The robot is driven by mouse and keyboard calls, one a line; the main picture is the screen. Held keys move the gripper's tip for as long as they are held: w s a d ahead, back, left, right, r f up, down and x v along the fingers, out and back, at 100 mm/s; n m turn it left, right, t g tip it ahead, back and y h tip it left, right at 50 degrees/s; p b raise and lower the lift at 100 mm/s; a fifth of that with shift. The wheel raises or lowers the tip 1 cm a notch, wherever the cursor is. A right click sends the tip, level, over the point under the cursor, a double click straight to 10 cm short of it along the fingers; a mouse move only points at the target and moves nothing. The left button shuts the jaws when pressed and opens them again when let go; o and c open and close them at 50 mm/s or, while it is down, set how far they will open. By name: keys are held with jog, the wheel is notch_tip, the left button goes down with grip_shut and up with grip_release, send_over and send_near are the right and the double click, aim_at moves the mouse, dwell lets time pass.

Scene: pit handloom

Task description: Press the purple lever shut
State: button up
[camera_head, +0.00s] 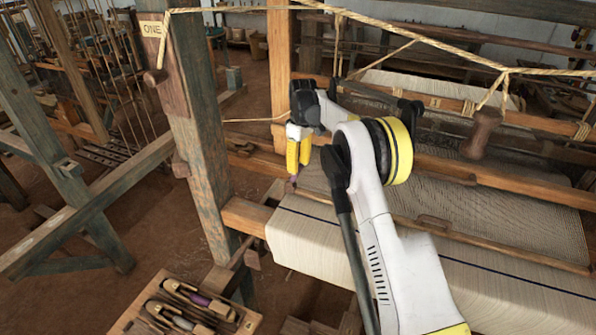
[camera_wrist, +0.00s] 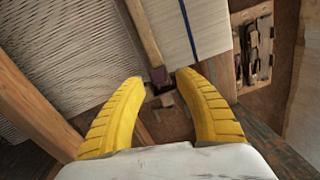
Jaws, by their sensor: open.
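My gripper (camera_head: 299,162) is open and empty, its yellow fingers pointing down above the near left edge of the cream cloth (camera_head: 320,228). A small dark purple piece (camera_head: 293,181) shows just below the fingertips, at the left end of a wooden bar (camera_head: 400,222) lying across the cloth. In the wrist view the purple piece (camera_wrist: 159,75) lies ahead, between the open fingertips (camera_wrist: 160,80). It looks like the purple lever, but its angle is too small to tell. I cannot tell whether a finger touches it.
A thick upright post (camera_head: 205,150) stands left of my gripper. A rope (camera_head: 420,38) runs above the loom. A wooden tray (camera_head: 240,323) with several shuttles, one with a purple part (camera_head: 200,299), sits low at the front. Bare floor (camera_head: 160,220) shows left of the post.

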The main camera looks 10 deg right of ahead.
aim_at(296, 175)
jog(key=shift+s+a+f, duration=0.1)
jog(key=shift+f, duration=1.35)
grip_shut()
